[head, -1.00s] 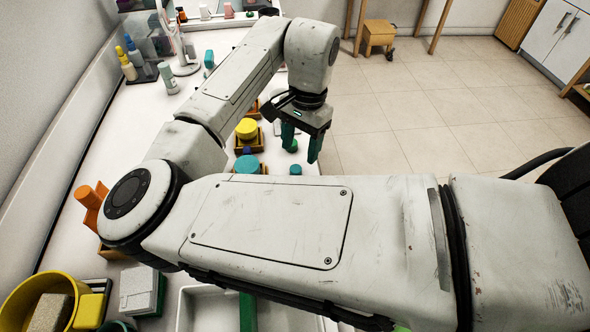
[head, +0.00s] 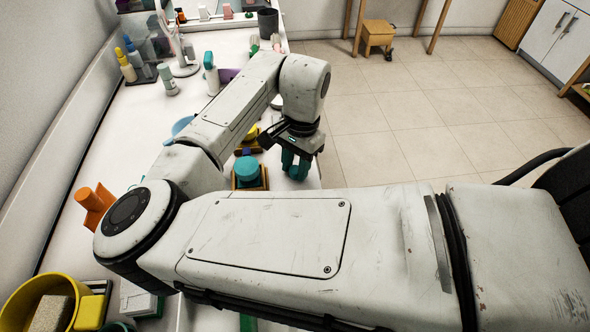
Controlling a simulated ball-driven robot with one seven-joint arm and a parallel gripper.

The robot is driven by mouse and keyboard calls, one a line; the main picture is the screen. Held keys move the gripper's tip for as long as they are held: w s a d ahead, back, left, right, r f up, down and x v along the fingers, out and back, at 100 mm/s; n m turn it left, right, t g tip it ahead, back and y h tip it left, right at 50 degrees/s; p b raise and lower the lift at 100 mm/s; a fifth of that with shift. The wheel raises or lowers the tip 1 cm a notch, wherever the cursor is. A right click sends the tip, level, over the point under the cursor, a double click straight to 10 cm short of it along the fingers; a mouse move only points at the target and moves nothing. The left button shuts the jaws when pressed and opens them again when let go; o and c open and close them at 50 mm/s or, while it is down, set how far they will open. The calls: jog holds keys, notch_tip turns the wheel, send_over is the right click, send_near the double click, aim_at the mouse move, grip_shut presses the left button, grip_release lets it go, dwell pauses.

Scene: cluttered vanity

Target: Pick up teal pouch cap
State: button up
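My gripper (head: 295,172) is low over the right edge of the white vanity top, pointing down. Its teal-green fingers are close together at the spot of the small teal pouch cap. The cap is mostly hidden by the fingers, which look shut on it; its teal blends with theirs. I cannot see whether it is off the surface. A larger teal round piece (head: 247,168) sits in a wooden tray (head: 264,181) just left of my gripper, apart from the fingers.
A yellow piece (head: 252,137) is partly hidden behind my arm. A teal-topped bottle (head: 210,74) stands farther back. An orange piece (head: 92,205) and a yellow bin (head: 32,297) are at the left. Tiled floor lies beyond the right edge.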

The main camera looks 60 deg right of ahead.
grip_shut()
jog(key=shift+r, duration=0.1)
